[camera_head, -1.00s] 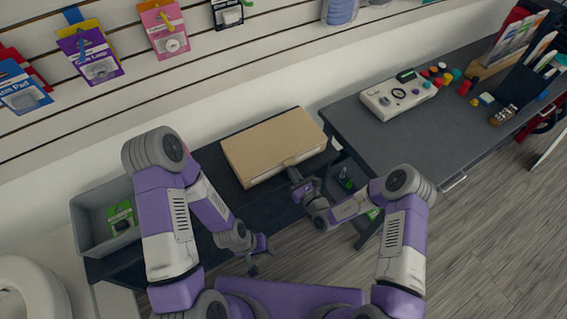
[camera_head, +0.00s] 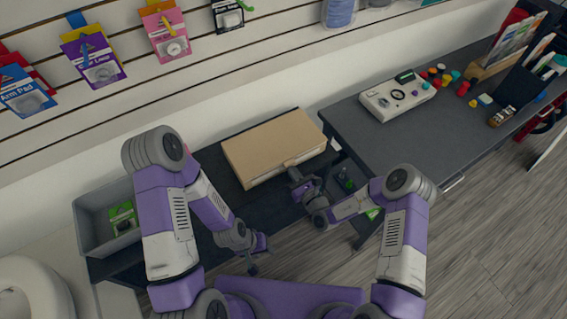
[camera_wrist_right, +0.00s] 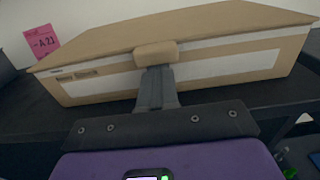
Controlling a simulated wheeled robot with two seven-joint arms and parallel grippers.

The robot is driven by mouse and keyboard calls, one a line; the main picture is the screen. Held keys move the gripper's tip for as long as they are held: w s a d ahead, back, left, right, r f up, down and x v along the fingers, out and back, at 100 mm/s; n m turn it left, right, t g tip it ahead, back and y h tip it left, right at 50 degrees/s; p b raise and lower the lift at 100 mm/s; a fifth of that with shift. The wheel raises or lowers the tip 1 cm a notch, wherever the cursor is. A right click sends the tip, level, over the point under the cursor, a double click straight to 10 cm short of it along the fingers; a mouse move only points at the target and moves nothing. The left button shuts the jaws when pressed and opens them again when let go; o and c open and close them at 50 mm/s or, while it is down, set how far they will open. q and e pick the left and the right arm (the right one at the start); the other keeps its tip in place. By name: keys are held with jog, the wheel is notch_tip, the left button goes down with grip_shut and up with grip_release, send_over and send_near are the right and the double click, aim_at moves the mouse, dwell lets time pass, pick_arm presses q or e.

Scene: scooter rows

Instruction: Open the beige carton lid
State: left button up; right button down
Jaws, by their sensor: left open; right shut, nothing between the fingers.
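The beige carton (camera_head: 262,170) lies on the dark bench, and its lid (camera_head: 272,142) looks shut. In the right wrist view the carton front (camera_wrist_right: 215,72) fills the upper part, with the lid (camera_wrist_right: 190,28) above it and a beige tab (camera_wrist_right: 156,54) at the middle of the lid's front edge. My right gripper (camera_head: 294,172) is shut and empty; its fingers (camera_wrist_right: 156,88) point at the carton front, with the tips just under the tab. I cannot tell whether they touch it. My left gripper (camera_head: 258,258) is open, low in front of the bench and apart from the carton.
A grey bin (camera_head: 96,232) with a green packet stands at the bench's left end. A dark grey table (camera_head: 400,145) to the right holds a white console (camera_head: 398,98) and small coloured parts. A pink tag (camera_wrist_right: 41,41) stands behind the carton.

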aim_at(292, 160)
jog(key=shift+r+p, duration=0.4)
jog(key=shift+r, duration=0.2)
jog(key=shift+w+a+r+p, duration=0.1)
jog(key=shift+r+p, duration=1.1)
jog(key=shift+r, duration=0.05)
jog(key=shift+w+r+p, duration=0.1)
jog(key=shift+r+p, duration=1.05)
jog(key=shift+r, duration=0.05)
jog(key=shift+w+a+r+p, duration=0.15)
jog(key=shift+w+r+p, duration=0.05)
jog(key=shift+r+p, duration=0.95)
jog(key=shift+w+a+r+p, duration=0.15)
jog(key=shift+r+p, duration=0.8)
jog(key=shift+r, duration=0.3)
jog(key=shift+w+r, duration=0.1)
jog(key=shift+r, duration=0.05)
